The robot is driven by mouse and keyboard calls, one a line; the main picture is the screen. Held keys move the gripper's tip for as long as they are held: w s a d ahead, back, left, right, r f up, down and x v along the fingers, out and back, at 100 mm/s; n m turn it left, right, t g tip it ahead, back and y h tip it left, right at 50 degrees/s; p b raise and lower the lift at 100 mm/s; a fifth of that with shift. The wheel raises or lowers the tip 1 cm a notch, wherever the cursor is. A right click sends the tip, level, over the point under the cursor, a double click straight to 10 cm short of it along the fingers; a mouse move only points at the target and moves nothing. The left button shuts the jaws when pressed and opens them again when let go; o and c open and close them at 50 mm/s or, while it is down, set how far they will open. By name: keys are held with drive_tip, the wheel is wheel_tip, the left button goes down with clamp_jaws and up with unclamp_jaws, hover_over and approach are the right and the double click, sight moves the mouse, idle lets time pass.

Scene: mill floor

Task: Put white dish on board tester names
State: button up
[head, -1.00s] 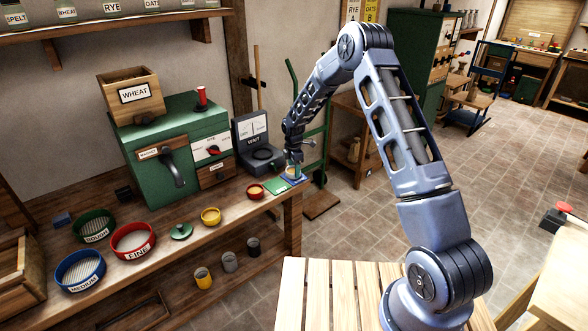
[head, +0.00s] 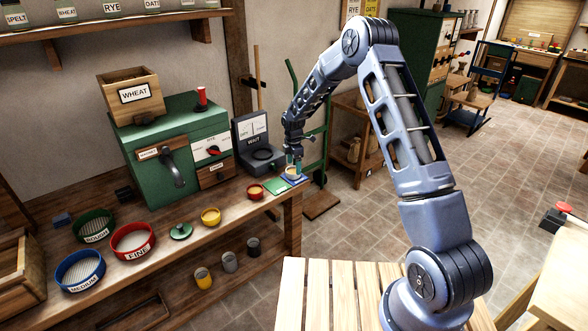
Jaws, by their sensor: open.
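The white dish (head: 291,171), with tan contents, is small in view at the right end of the workbench, at the back edge of a blue board (head: 295,181). I cannot tell whether it rests on that board. A green board (head: 275,187) lies just left of the blue one. The tester (head: 262,158) is a dark device behind them, and its upright panel reads "WAIT". My gripper (head: 294,164) is open, pointing down at the dish; its fingertips are close to the dish, and contact is too small to tell.
Sieves, including a red one (head: 133,240), stand toward the left end. A green mill (head: 180,150) stands behind.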

wheel_tip(320, 180, up, 10)
drive_tip(key=shift+f, duration=0.15)
drive_tip(key=s+d+r+m+t, duration=0.1)
drive_tip(key=s+d+r+m, duration=0.55)
drive_tip(key=d+r, duration=0.55)
drive_tip(key=s+d+r+m+t, duration=0.2)
drive_tip(key=s+d+r+m, duration=0.3)
drive_tip(key=s+d+r, duration=0.5)
drive_tip(key=s+d+r+m, duration=0.1)
drive_tip(key=s+d+m, duration=0.3)
drive_tip(key=s, duration=0.4)
drive_tip(key=s+d+r+m+t, duration=0.1)
drive_tip(key=s+d+r+m, duration=0.1)
drive_tip(key=s+d+m, duration=0.2)
drive_tip(key=s+d+r+m+t, duration=0.1)
drive_tip(key=s+d+m, duration=0.3)
drive_tip(key=s, duration=0.9)
drive_tip(key=d+r, duration=0.1)
drive_tip(key=d, duration=0.2)
drive_tip(key=shift+c, duration=0.4)
